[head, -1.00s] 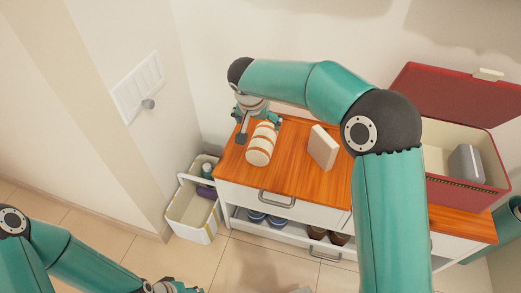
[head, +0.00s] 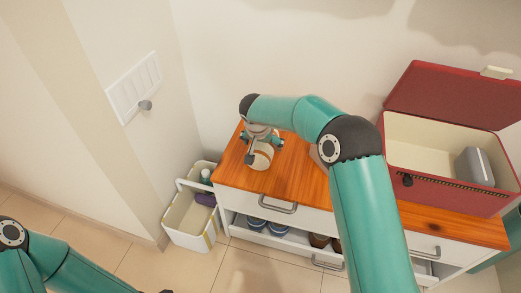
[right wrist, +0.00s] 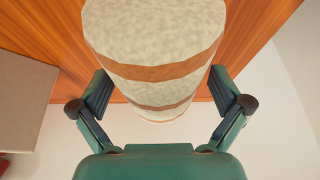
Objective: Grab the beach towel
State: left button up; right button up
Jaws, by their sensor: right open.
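The beach towel (head: 262,158) is a cream roll with tan bands. It lies on the wooden top of the cabinet, near its left end, partly covered by my right gripper (head: 265,147) in the head view. In the right wrist view the towel (right wrist: 155,42) fills the upper middle. The fingers of my right gripper (right wrist: 160,90) stand open on either side of it, with a gap visible between each finger and the towel. Part of my left arm shows at the lower left of the head view; its gripper is out of frame.
The cabinet (head: 295,185) also carries a pale block (head: 317,156), mostly hidden by my right arm, and an open red box (head: 445,190) with a grey object (head: 474,166) inside. A white bin (head: 190,222) stands left of the cabinet. Its lower drawer is open.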

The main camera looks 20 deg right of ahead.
jog(key=shift+x, duration=0.9)
jog(key=shift+s, duration=0.1)
jog(key=c, duration=1.1)
